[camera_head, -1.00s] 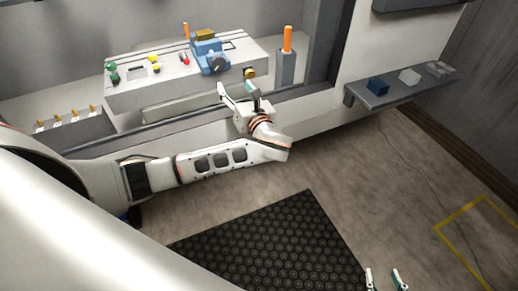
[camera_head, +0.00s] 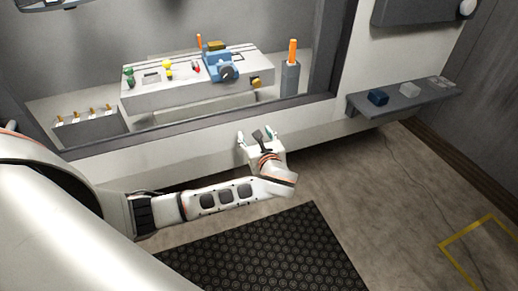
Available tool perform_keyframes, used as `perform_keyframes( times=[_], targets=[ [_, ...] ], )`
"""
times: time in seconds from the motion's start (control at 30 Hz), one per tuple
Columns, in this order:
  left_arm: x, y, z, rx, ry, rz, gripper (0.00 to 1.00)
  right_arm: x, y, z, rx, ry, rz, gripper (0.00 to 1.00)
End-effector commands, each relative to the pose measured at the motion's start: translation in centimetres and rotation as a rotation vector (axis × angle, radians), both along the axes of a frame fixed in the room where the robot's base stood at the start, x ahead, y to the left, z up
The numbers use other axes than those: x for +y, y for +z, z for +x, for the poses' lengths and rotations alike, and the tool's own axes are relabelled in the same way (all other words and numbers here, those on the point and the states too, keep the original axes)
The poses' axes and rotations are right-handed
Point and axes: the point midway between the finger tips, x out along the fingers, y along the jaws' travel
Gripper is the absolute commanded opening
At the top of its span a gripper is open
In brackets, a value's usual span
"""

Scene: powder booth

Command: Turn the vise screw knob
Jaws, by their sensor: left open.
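A blue vise (camera_head: 219,66) stands on the light grey slotted bench block (camera_head: 190,94) inside the booth. Its dark round screw knob (camera_head: 227,73) faces the front. A gold-coloured block (camera_head: 216,46) sits at the top of the vise. My left gripper (camera_head: 256,134) is open and empty, outside the booth, in front of and below the vise, clear of the knob. My right gripper is not in view.
The booth's dark front sill (camera_head: 200,125) lies between my left gripper and the bench block. An orange-handled item stands in a grey holder (camera_head: 290,78) right of the block. A wall shelf (camera_head: 405,98) with small blocks is at the right.

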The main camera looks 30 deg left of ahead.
Motion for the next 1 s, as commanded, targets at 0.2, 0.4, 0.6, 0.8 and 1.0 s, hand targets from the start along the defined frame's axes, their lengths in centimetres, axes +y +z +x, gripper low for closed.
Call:
perform_keyframes(
  times=[0.2,0.4,0.6,0.8,1.0],
  targets=[
    [-0.9,-2.5,-0.7,-0.002,-0.013,-0.101,0.55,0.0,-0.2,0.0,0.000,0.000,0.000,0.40],
    [-1.3,-3.4,-0.9,-0.004,-0.016,-0.138,0.55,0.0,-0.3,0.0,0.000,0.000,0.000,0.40],
    [-1.3,-3.4,-0.9,-0.005,-0.017,-0.141,0.55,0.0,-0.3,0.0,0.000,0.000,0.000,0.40],
    [-1.8,-4.6,-1.3,-0.002,-0.022,-0.188,0.55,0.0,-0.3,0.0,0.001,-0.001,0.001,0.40],
    [-6.1,-12.7,-5.5,-0.013,-0.005,-0.607,0.55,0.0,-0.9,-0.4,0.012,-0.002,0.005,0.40]
  ],
)
